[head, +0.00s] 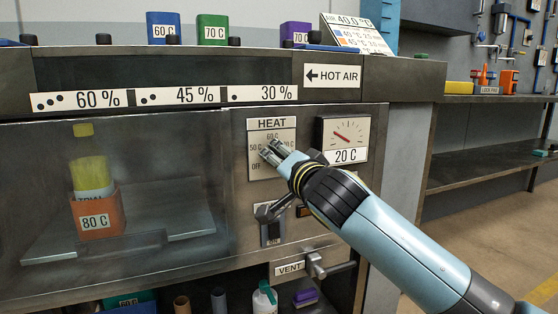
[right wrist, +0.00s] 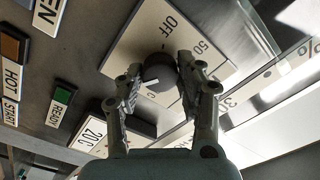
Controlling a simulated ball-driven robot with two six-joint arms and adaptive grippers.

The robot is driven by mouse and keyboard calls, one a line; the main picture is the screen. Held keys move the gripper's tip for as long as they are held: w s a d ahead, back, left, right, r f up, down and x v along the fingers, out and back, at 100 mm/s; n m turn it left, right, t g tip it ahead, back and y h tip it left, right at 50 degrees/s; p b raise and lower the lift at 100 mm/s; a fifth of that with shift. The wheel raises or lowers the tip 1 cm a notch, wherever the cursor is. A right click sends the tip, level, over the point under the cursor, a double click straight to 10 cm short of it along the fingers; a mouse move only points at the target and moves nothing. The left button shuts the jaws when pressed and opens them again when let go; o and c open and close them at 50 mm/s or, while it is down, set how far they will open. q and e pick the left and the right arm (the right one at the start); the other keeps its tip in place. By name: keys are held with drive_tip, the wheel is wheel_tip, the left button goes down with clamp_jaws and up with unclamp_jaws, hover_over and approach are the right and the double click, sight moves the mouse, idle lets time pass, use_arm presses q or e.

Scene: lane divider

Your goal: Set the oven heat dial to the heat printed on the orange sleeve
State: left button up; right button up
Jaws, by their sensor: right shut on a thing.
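The orange sleeve (head: 97,215) is around a yellow-topped bottle (head: 92,177) behind the oven glass; its label reads 80 C. The heat dial plate (head: 260,150) is on the panel right of the glass, with OFF, 50 C and 60 C legible; my gripper covers part of it. My right gripper (head: 273,151) is at the dial. In the right wrist view its fingers (right wrist: 158,80) are shut on the black dial knob (right wrist: 157,66), on opposite sides. A white pointer line shows on the knob; I cannot tell which mark it points to. My left gripper is out of view.
A gauge (head: 342,139) right of the dial has a 20 C label. Below the dial are a switch (head: 271,232) and the VENT handle (head: 330,267). Blue, green and purple containers stand on top. A side bench (head: 490,157) is at right.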

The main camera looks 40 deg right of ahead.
drive_tip(key=shift+f, duration=0.25)
drive_tip(key=o, duration=1.1)
drive_tip(key=shift+r, duration=0.15)
drive_tip(key=shift+o, duration=0.2)
drive_tip(key=v, duration=1.2)
